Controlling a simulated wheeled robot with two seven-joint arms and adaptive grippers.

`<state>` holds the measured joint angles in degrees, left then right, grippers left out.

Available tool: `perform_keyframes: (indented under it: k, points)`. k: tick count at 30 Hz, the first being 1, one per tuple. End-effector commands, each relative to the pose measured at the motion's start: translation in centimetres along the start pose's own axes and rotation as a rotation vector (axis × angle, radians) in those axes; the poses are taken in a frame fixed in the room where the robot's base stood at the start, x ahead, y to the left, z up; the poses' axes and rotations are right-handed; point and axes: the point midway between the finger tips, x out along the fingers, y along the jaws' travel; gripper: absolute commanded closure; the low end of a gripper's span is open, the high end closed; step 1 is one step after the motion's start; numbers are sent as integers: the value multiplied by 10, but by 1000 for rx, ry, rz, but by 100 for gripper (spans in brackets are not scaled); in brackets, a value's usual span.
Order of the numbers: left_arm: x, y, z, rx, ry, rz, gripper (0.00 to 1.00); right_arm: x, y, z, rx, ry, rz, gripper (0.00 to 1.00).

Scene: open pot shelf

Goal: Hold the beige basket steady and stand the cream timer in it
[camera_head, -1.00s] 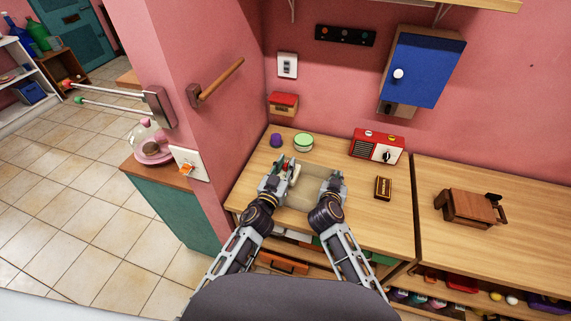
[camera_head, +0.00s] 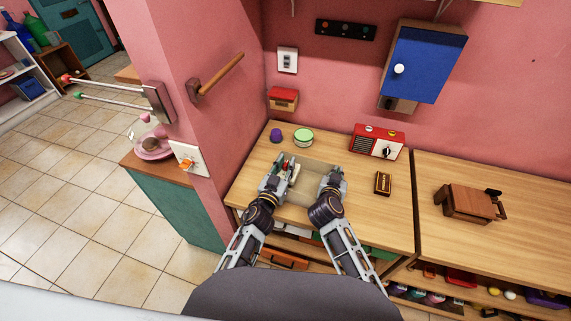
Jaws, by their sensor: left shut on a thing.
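The beige basket (camera_head: 315,190) sits on the wooden counter in the head view, between my two grippers, its open top facing up. My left gripper (camera_head: 285,172) is at the basket's left side, shut on a small pale thing that looks like the cream timer (camera_head: 293,170). The fingers hide much of it, and I cannot tell whether it touches the basket's floor. My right gripper (camera_head: 334,178) is at the basket's right side, at its rim. Its fingertips are too small to show whether they are closed on the rim.
Behind the basket stand a green-and-white round tin (camera_head: 304,137) and a purple cup (camera_head: 276,134). A red radio (camera_head: 378,142) and a small dark box (camera_head: 383,183) are to the right. A blue-doored cabinet (camera_head: 425,66) hangs above. The counter between basket and radio is clear.

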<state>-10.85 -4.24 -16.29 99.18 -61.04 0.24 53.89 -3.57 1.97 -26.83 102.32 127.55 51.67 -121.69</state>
Motion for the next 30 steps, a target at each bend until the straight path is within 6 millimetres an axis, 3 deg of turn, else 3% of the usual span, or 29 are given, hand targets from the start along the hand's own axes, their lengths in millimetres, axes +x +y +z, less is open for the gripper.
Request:
perform_keyframes:
  k: [5,6,12,30]
  points:
    - [0,1,4,-2,1,1,100,0,0,0,0,0,0,100]
    - [0,1,4,-2,1,1,74,0,0,0,0,0,0,100]
    - [0,1,4,-1,1,1,50,0,0,0,0,0,0,100]
    - [0,0,-1,1,2,0,50,0,0,0,0,0,0,100]
